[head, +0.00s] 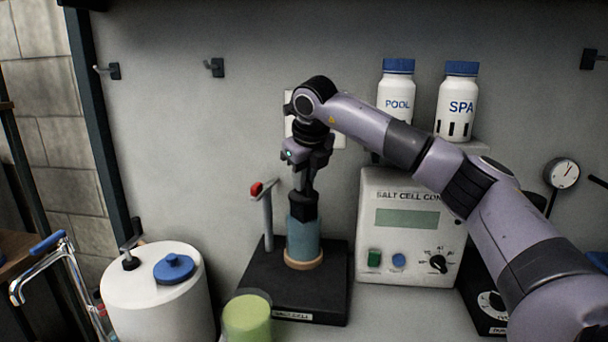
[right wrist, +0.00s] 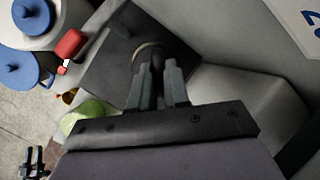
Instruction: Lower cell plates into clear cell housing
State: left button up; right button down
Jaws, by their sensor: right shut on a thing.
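The clear cell housing (head: 303,238) is a bluish see-through cylinder standing upright on a black base marked as a salt cell (head: 325,298), with a tan ring at its foot. My right gripper (head: 304,190) points down above it, shut on the black cap of the cell plates (head: 303,207), at the housing's mouth. The plates themselves cannot be made out, so how deep they sit is unclear. In the right wrist view, the right gripper's fingers (right wrist: 158,88) are close together over the base, covering most of the housing.
A red-tipped grey post (head: 266,215) stands close left of the housing. The salt cell control box (head: 410,270) is to the right. A green-yellow cup (head: 247,316) stands front left, with a white tank (head: 150,300) beyond. POOL (head: 396,92) and SPA (head: 457,95) bottles stand on a shelf.

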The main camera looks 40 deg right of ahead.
aim_at(304, 195)
jog(key=shift+f+b, duration=1.3)
jog(key=shift+f, duration=1.45)
jog(key=c, duration=1)
grip_release()
jog(key=v, duration=0.7)
jog(key=shift+r, duration=0.15)
jog(key=shift+a, duration=0.1)
